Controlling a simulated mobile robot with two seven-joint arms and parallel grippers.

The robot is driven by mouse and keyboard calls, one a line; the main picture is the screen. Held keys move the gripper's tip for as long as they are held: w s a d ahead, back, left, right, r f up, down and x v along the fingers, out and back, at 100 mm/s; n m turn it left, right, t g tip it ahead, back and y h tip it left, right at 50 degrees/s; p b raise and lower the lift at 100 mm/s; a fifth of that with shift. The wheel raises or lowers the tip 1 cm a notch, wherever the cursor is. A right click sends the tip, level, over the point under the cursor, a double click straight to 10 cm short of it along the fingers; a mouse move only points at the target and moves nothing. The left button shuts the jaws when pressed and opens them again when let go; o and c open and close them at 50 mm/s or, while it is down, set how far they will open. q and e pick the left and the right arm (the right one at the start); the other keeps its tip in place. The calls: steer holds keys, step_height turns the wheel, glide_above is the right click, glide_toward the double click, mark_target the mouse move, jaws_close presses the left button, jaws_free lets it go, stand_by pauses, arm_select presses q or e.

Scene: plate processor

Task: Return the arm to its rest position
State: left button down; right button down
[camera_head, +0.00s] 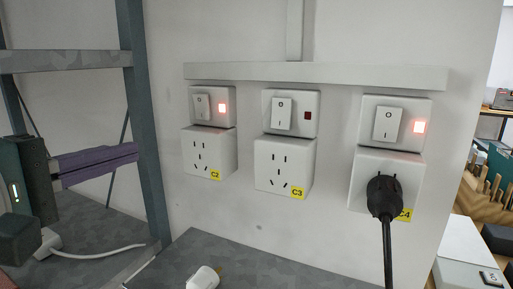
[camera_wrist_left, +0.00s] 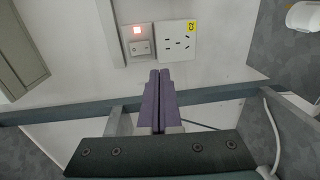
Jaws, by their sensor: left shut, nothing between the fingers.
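My left gripper (camera_head: 134,152) comes in from the left in the head view, with purple fingers closed together and empty. Its shut fingers also show in the left wrist view (camera_wrist_left: 159,78), pointing toward the wall near socket C2 (camera_wrist_left: 176,40). In the head view the gripper is left of socket C2 (camera_head: 208,154) and apart from it, in front of the metal rack. My right gripper is not in view.
Sockets C3 (camera_head: 284,167) and C4 (camera_head: 357,180) are on the wall; a black plug (camera_head: 383,195) is in C4. Switch lights above C2 and C4 glow; C3's is dark. A rack post (camera_head: 146,120) stands close beside the gripper. A white plug (camera_head: 203,278) lies on the grey surface.

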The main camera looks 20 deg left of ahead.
arm_select(q)
steer(key=s+d+f+m+g+h, duration=0.2)
steer(key=s+d+f+m+g, duration=0.75)
steer(key=f+m, duration=0.35)
steer(key=s+f+m+g+y, duration=0.3)
steer(key=s+f+m, duration=0.15)
steer(key=s, duration=0.35)
step_height(320, 180, up, 33)
steer(key=s+m+p, duration=0.1)
steer(key=p, duration=3.1)
steer(key=shift+d+g+p, duration=0.15)
steer(key=shift+g+p, duration=0.2)
steer(key=shift+g, duration=0.1)
